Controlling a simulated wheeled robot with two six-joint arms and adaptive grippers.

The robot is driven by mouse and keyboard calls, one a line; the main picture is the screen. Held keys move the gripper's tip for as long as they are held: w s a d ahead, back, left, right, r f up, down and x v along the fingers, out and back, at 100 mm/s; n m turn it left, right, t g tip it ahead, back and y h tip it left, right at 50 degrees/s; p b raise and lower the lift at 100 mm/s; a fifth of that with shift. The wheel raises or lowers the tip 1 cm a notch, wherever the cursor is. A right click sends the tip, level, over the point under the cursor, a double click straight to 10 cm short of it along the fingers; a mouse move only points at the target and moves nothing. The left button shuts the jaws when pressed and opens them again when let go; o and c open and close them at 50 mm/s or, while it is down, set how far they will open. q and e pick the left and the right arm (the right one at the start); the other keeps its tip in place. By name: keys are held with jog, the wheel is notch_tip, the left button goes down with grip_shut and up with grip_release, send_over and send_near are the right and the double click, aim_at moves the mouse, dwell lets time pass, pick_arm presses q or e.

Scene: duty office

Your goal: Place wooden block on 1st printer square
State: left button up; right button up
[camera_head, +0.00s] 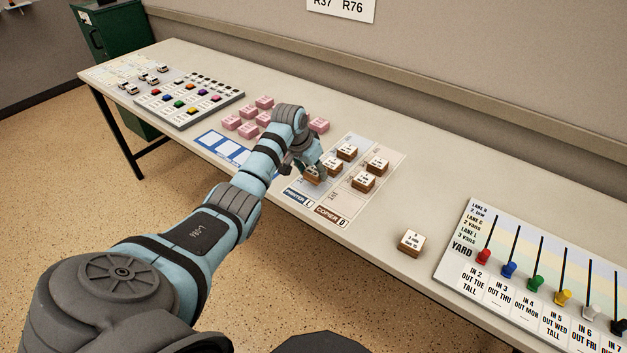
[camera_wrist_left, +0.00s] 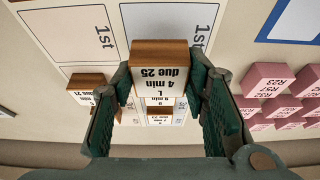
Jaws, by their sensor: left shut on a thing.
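My left gripper (camera_head: 312,170) is shut on a wooden block (camera_wrist_left: 160,72) with a white top reading "4 min due 25". The block also shows in the head view (camera_head: 311,174), near the front of the printer column. In the left wrist view, the fingers (camera_wrist_left: 160,85) grip its two sides. The 1st printer square (camera_wrist_left: 168,22) is partly covered by the held block; I cannot tell whether the block touches the mat. The 1st copier square (camera_wrist_left: 70,30) is bare. My right gripper is not in view.
Other wooden blocks stand on the mat (camera_head: 347,152), (camera_head: 377,165), (camera_head: 363,182). A loose block (camera_head: 411,243) lies to the right. Pink blocks (camera_head: 247,130) and a blue-framed card (camera_head: 222,149) are left. The yard board (camera_head: 540,265) with coloured pegs is right.

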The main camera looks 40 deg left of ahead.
aim_at(313, 178)
pick_arm(q)
notch_tip(313, 178, down, 3)
jog(key=shift+f+b, duration=0.1)
jog(key=shift+b, duration=0.2)
jog(key=shift+f, duration=0.1)
jog(key=o, duration=1.1)
jog(key=shift+o, duration=0.2)
jog(key=p+v, duration=0.3)
jog(key=v, duration=0.9)
jog(key=shift+r+p, duration=0.25)
jog(key=shift+p, duration=0.05)
